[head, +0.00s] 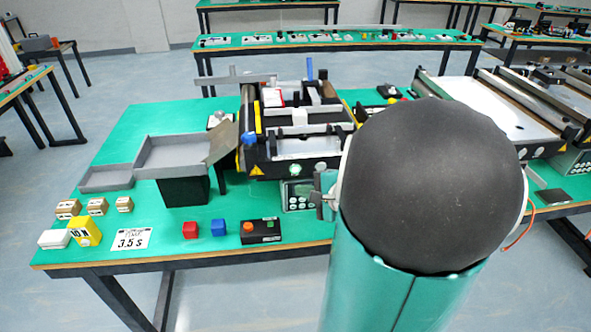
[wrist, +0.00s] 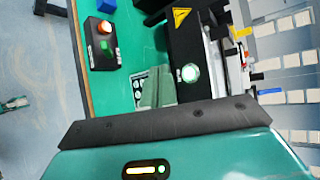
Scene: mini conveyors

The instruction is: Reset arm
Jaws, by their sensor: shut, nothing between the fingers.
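My arm, with a large dark round joint and a green link, fills the right front of the head view. My gripper (wrist: 157,85) shows in the wrist view as grey-green fingers, shut and empty, in front of a keypad unit at the conveyor. In the head view its small grey tip (head: 322,196) shows just left of my arm's round joint. The mini conveyor (head: 300,148) stands behind it on the green table (head: 130,122). The black control box (head: 260,231) with orange and green buttons lies to the left, apart from my gripper; it also shows in the wrist view (wrist: 102,45).
A yellow block (head: 84,231), a time card (head: 131,239) and small boxes are farther left. Grey trays (head: 178,157) stand beside the conveyor. More conveyors (head: 498,108) are at the right.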

